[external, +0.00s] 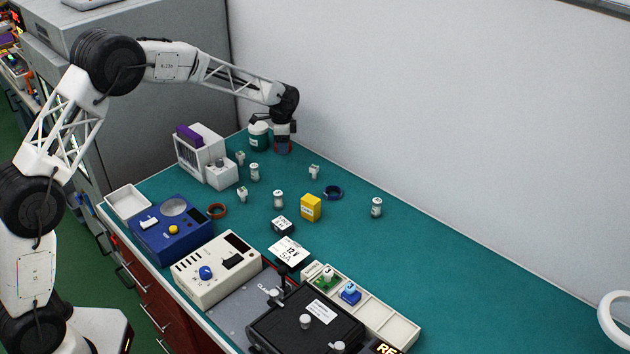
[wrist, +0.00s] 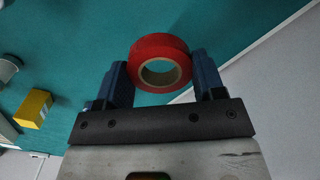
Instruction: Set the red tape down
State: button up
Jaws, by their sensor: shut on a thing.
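The red tape (wrist: 160,48) is a roll with a tan core. In the wrist view it sits between the two blue fingers of my gripper (wrist: 162,80), which is shut on it. In the external view my gripper (external: 283,148) is at the far end of the table, near the wall, with a little red of the tape showing between the fingers. It is low over the green table top (external: 440,250). I cannot tell whether the tape touches the surface.
A dark green jar with a white lid (external: 259,136) stands just left of my gripper. Several small white-capped pieces, a yellow box (external: 311,207) and a blue ring (external: 333,192) lie nearer the middle. The wall (external: 450,100) is close behind. The table's right part is mostly clear.

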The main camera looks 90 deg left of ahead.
aim_at(284, 161)
jog(key=shift+f, duration=2.45)
jog(key=shift+f, duration=0.15)
jog(key=o, duration=0.9)
notch_tip(284, 161, up, 12)
jog(key=shift+r, duration=0.2)
